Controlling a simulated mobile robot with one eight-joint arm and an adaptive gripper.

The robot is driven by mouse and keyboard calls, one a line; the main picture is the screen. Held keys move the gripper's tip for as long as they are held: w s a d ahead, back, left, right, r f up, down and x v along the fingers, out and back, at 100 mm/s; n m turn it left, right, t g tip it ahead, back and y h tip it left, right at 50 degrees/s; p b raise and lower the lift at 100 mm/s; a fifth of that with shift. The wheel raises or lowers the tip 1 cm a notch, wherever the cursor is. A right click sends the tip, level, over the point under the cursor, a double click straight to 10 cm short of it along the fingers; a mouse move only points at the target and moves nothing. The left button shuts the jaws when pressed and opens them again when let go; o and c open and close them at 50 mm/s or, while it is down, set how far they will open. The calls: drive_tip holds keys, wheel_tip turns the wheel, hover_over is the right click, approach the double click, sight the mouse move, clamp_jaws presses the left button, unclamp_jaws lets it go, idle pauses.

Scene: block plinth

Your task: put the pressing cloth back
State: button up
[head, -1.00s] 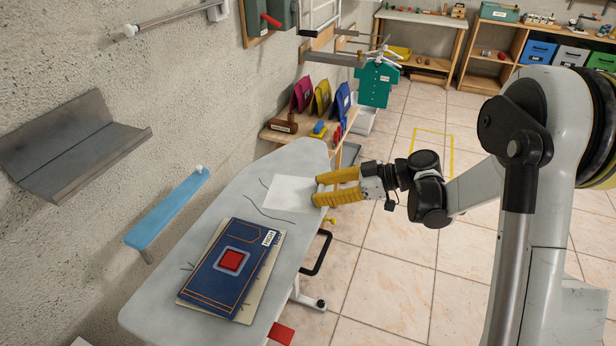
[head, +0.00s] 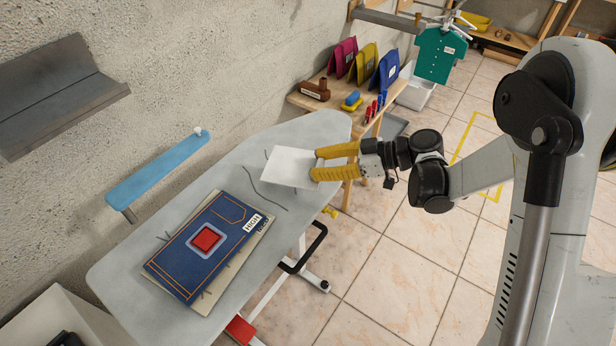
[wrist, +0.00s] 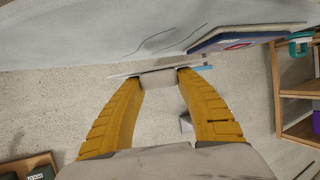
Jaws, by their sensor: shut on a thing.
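The pressing cloth is a white square (head: 285,168) over the far part of the grey ironing board (head: 215,175). My gripper (head: 316,164), with yellow fingers, comes from the right and is shut on the cloth's right edge. In the wrist view, the cloth (wrist: 130,72) shows nearly edge-on at the fingertips (wrist: 160,78), with a pale block between them. I cannot tell how far the cloth is above the board.
A blue wall shelf (head: 155,172) and grey metal ledge (head: 60,95) are at left. A wooden stand (head: 335,98) holds coloured pouches beyond the board.

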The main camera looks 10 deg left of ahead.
sight(309, 163)
drive_tip(key=a, duration=0.1)
drive_tip(key=w+a+f, duration=0.1)
drive_tip(key=a+f+b, duration=0.1)
drive_tip(key=shift+w, duration=0.35)
drive_tip(key=shift+w+f+b, duration=0.1)
drive_tip(key=shift+f+b, duration=0.8)
drive_tip(key=shift+f, duration=1.15)
drive_tip(key=shift+f, duration=0.1)
drive_tip(key=o, duration=1.1)
